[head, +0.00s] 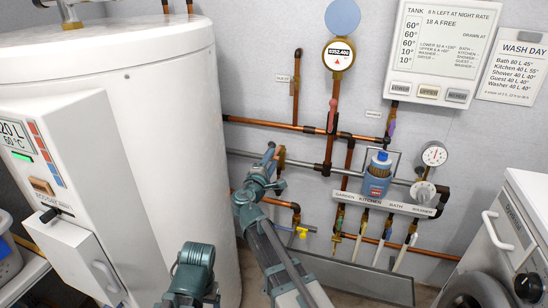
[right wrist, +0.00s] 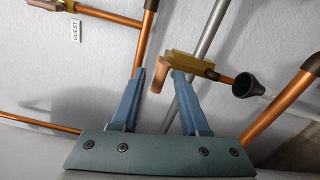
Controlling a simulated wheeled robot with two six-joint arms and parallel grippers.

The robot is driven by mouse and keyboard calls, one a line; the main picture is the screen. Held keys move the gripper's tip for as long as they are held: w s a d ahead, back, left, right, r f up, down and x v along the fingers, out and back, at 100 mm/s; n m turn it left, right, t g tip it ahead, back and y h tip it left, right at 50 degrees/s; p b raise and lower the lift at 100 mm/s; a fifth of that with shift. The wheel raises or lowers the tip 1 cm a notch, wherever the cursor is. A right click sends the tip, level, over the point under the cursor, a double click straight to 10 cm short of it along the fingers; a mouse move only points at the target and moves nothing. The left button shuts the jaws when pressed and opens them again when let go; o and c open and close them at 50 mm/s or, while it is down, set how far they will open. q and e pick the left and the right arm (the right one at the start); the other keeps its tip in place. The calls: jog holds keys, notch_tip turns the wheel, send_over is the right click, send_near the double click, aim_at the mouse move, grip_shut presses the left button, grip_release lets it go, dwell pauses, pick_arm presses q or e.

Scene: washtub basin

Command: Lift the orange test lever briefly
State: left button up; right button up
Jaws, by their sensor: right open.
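The orange test lever (right wrist: 158,76) shows in the right wrist view as a short copper-orange tab hanging from a brass valve body (right wrist: 190,66). The brass body also shows in the head view (head: 281,157), beside my gripper, which largely hides the lever there. My right gripper (head: 273,160) is open at the pipes right of the white tank. In the right wrist view its two blue fingers (right wrist: 159,85) stand apart, with the lever in the gap between their tips. I cannot tell whether either finger touches it.
The white tank (head: 180,120) with its control box (head: 85,170) stands close to the left of my right arm. Copper pipes (head: 265,123) run along the wall around the valve. A blue-capped bottle (head: 378,175) and a washer (head: 505,235) are further right.

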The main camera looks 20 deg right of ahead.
jog(key=shift+x, duration=1.25)
grip_shut()
dwell(0.6)
